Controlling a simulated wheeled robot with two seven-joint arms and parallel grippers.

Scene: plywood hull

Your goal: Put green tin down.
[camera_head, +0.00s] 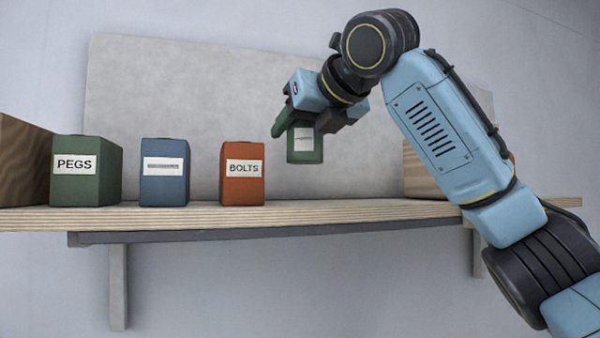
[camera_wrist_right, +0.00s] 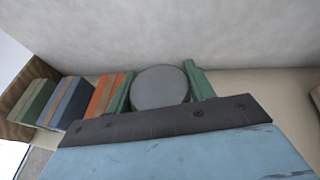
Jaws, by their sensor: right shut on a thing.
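My right gripper (camera_head: 303,128) is shut on a green tin (camera_head: 305,150) with a pale label, holding it above the shelf (camera_head: 330,212), to the right of the BOLTS tin. A gap shows between its bottom and the shelf. In the right wrist view the tin's round grey lid (camera_wrist_right: 160,87) sits between the two green fingers of the right gripper (camera_wrist_right: 160,92). The label's writing is too small to read. My left gripper is in neither view.
A green PEGS tin (camera_head: 87,178), a blue tin (camera_head: 165,180) and an orange BOLTS tin (camera_head: 242,180) stand in a row at left. Wooden blocks stand at the left end (camera_head: 22,160) and right (camera_head: 420,172). The shelf between the BOLTS tin and right block looks clear.

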